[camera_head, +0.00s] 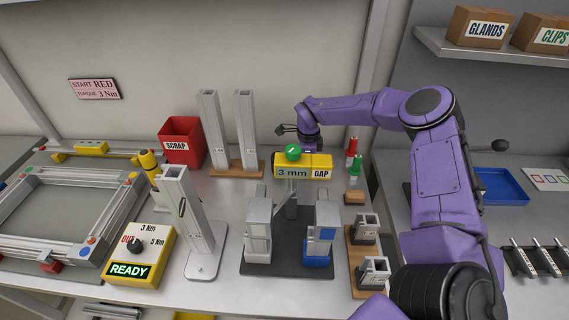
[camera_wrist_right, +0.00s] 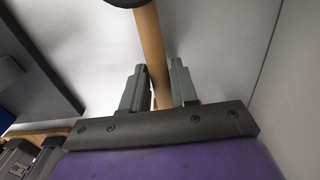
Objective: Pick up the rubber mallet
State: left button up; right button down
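In the right wrist view, a tan wooden handle (camera_wrist_right: 149,45) runs up between the two grey fingers of my right gripper (camera_wrist_right: 160,68). It meets a black piece (camera_wrist_right: 126,2), cut off by the top edge, which looks like the mallet's head. The fingers flank the handle closely; whether both press on it is not clear. In the head view my purple right arm reaches left across the back of the bench, and its hand (camera_head: 308,142) is partly behind a yellow block. My left gripper is out of view.
The yellow "3 mm GAP" block (camera_head: 318,164) stands in front of the hand. Two grey posts on a wooden base (camera_head: 232,167) and a red scrap bin (camera_head: 181,142) stand left. Red and green pieces (camera_head: 355,164) stand right. A dark fixture (camera_head: 288,268) fills the front middle.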

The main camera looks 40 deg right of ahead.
jog(key=shift+w+r, duration=0.1)
jog(key=shift+r, duration=0.2)
notch_tip(320, 180, up, 9)
jog(key=shift+f+b, duration=0.15)
jog(key=shift+b, duration=0.95)
jog(key=shift+r, duration=0.3)
